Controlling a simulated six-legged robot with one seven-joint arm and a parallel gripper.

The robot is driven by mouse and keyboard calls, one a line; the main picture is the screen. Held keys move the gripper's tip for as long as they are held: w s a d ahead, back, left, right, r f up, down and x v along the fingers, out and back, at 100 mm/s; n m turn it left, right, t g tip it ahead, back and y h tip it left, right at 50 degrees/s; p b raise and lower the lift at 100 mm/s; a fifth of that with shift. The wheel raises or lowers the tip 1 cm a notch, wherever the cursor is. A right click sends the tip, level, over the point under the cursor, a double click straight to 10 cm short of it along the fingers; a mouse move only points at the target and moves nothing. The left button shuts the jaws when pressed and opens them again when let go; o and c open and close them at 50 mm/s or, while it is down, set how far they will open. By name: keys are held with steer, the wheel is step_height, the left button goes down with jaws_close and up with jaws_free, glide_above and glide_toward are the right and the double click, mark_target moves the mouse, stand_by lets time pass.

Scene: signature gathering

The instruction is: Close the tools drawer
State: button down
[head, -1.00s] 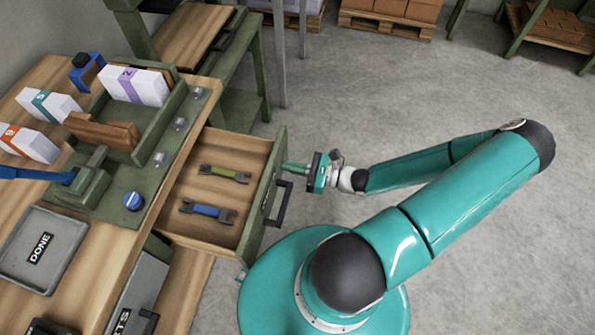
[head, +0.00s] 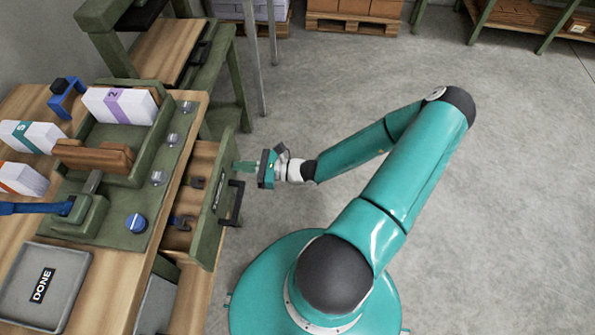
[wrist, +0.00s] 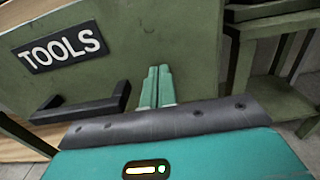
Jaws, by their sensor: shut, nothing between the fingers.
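The tools drawer (head: 212,205) has a green front and a wooden inside, and stands partly open from the workbench. Two wrenches (head: 181,222) lie in it, partly hidden under the bench top. In the wrist view, its front (wrist: 140,50) bears a TOOLS label (wrist: 60,49) and a black handle (wrist: 85,104). My gripper (head: 245,166) is shut and empty, with its fingertips at the drawer front, to the far side of the handle. In the wrist view the closed fingers (wrist: 157,75) point at the front panel, right of the handle; they look to be touching it.
Another green-legged bench (head: 238,85) stands behind the drawer.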

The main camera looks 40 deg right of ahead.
steer(key=x, duration=0.8)
steer(key=shift+w+a, duration=0.15)
steer(key=shift+a, duration=0.05)
steer(key=shift+w+a+r, duration=0.15)
steer(key=shift+w, duration=0.05)
steer(key=shift+w, duration=0.1)
